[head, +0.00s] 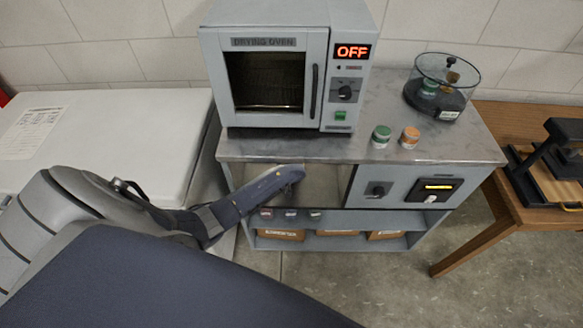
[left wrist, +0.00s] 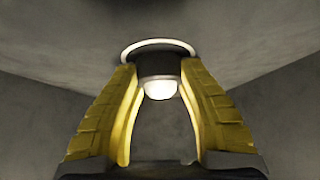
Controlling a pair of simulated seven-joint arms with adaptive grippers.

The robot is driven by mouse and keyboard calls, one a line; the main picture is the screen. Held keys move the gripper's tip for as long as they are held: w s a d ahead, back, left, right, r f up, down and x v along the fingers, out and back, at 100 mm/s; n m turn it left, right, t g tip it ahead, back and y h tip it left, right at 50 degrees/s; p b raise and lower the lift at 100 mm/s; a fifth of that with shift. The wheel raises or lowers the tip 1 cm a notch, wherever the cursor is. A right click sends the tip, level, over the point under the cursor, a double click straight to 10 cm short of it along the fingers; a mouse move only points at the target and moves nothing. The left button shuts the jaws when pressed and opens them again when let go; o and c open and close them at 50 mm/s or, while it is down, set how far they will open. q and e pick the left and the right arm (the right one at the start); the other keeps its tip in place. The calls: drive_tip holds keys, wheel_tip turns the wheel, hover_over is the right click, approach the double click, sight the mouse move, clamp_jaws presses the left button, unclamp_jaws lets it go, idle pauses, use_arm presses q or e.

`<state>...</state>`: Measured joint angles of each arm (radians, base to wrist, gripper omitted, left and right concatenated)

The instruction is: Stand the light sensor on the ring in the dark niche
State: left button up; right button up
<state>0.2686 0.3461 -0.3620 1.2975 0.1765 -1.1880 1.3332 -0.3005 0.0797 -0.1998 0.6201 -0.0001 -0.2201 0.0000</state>
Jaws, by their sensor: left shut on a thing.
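The light sensor (left wrist: 158,88), a dark short cylinder with a bright white dome, is between the yellow fingers of my left gripper (left wrist: 158,76) in the left wrist view. The gripper is shut on its sides. A pale ring (left wrist: 128,52) shows around the sensor's dark end, against a grey surface. I cannot tell whether the sensor touches that surface. In the head view my left arm reaches into the niche (head: 325,186) under the metal counter; the fingertips, sensor and ring are hidden there. My right gripper is not in view.
The counter (head: 300,148) overhangs the niche; a drying oven (head: 268,75) reading OFF, green (head: 381,135) and orange-topped (head: 409,137) jars and a glass vessel (head: 440,85) stand on it. A knob panel (head: 405,190) borders the niche on the right.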

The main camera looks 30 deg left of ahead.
use_arm(q)
drive_tip(key=o, duration=1.3)
drive_tip(key=shift+r, duration=0.1)
drive_tip(key=shift+s+d+r, duration=0.15)
drive_tip(key=s+d, duration=0.2)
drive_tip(key=s, duration=0.1)
drive_tip(key=s+d, duration=0.2)
drive_tip(key=s, duration=0.2)
drive_tip(key=s+d, duration=0.2)
drive_tip(key=s, duration=0.1)
drive_tip(key=shift+s+d+r, duration=0.25)
drive_tip(key=shift+d+r, duration=0.05)
